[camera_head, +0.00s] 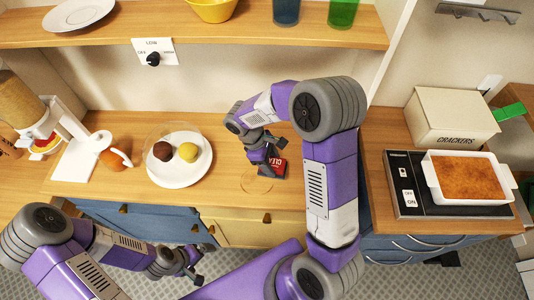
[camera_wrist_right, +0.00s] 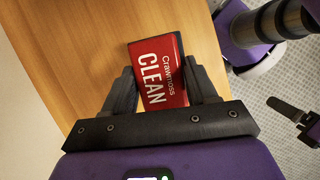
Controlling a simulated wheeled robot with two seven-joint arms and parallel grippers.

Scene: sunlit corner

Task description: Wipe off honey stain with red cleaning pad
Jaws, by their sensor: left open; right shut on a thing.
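The red cleaning pad (camera_head: 280,166) has white lettering, with "CLEAN" readable in the right wrist view (camera_wrist_right: 160,70). My right gripper (camera_head: 268,168) is shut on the pad and holds it low at the wooden counter. Whether the pad touches the surface I cannot tell. The honey stain (camera_head: 256,184) is a faint, thin-edged patch on the counter near its front edge, just below the right gripper in the head view. The gripper and pad may hide part of it. My left gripper (camera_head: 194,273) is open and empty, low in front of the drawers.
A white plate (camera_head: 180,174) with two round sweets stands left of the stain. An orange mug (camera_head: 113,159) and a dispenser (camera_head: 38,138) are further left. At right are a crackers box (camera_head: 450,115) and a baking dish (camera_head: 466,178) on a black hob (camera_head: 405,187).

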